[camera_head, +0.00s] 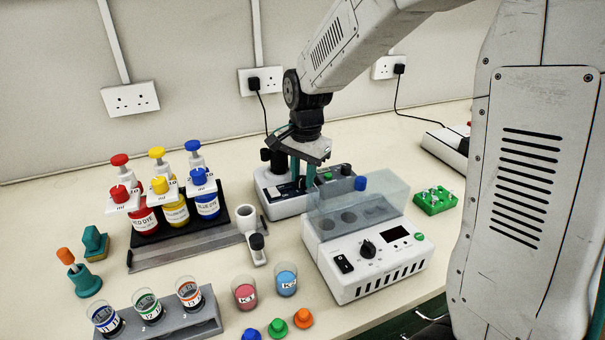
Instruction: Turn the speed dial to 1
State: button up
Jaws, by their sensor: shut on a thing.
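A white bench device (266,200) with a dark top panel stands behind the lidded machine. The dial's pointer and numbers cannot be read. The lidded machine (376,278) in front has its own black knob (368,249), a rocker switch (344,263) and a dark display (397,233); my gripper is apart from that knob.
The clear lid (372,197) stands close to the right of my fingers. Dye bottles with pumps (176,211) stand in a rack at left. A tube rack (172,318), two small beakers (286,284) and loose caps (303,318) are in front. A green rack (435,200) is at right.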

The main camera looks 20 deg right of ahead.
aim_at(304, 179)
jog(key=shift+m, duration=0.3)
dwell(0.4)
jog(key=o, duration=1)
jog(key=r, duration=0.8)
jog(key=shift+s+d, duration=0.1)
jog(key=shift+s, duration=0.1)
